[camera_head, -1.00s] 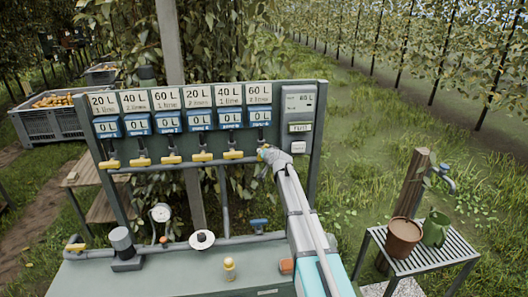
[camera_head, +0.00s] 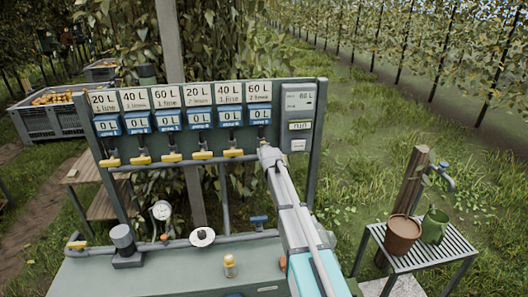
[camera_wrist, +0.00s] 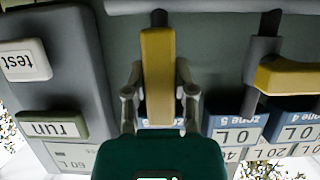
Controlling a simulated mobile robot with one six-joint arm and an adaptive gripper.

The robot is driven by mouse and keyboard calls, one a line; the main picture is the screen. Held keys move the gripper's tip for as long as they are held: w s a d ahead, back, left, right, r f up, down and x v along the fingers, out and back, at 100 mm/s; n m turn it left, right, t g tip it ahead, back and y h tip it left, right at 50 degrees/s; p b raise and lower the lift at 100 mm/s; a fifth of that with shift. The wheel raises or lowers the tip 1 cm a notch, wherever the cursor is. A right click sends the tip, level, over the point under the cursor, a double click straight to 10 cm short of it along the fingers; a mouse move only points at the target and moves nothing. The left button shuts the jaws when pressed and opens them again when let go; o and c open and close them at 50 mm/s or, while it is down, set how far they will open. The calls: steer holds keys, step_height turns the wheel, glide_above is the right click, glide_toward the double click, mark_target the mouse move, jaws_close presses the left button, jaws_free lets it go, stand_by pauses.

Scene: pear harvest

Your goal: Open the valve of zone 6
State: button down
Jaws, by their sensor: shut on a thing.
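The zone 6 valve is the last in the row, at the right end of the panel, under the 60 L sign (camera_head: 259,92) and the blue 0 L plate (camera_head: 260,115). My gripper (camera_head: 268,153) is at this valve and hides its handle in the head view. In the wrist view, which is upside down, the yellow zone 6 handle (camera_wrist: 158,65) stands between the two fingers of my gripper (camera_wrist: 159,88), which is shut on it. The handle lies in line with its pipe. The neighbouring zone 5 handle (camera_wrist: 290,76) lies across its pipe.
Several other yellow handles, such as this one (camera_head: 202,155), lie across their pipes to the left. The control box (camera_head: 298,117) with run and test buttons is close on the right. Below is a bench (camera_head: 190,270) with pipes and a gauge (camera_head: 161,211).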

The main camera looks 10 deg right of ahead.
steer(key=shift+s, duration=0.1)
steer(key=shift+c, duration=2.2)
jaws_free()
steer(key=s+f+g+b, duration=0.1)
steer(key=s+f+g, duration=0.3)
steer(key=s, duration=1.1)
steer(key=s+f+g, duration=0.5)
steer(key=s, duration=1)
steer(key=s+f+g+b, duration=0.1)
steer(key=s+f+g, duration=0.3)
steer(key=s, duration=1.1)
steer(key=shift+s+d+f+g+b, duration=0.2)
steer(key=shift+d+f+g+b, duration=0.1)
steer(key=shift+f, duration=0.25)
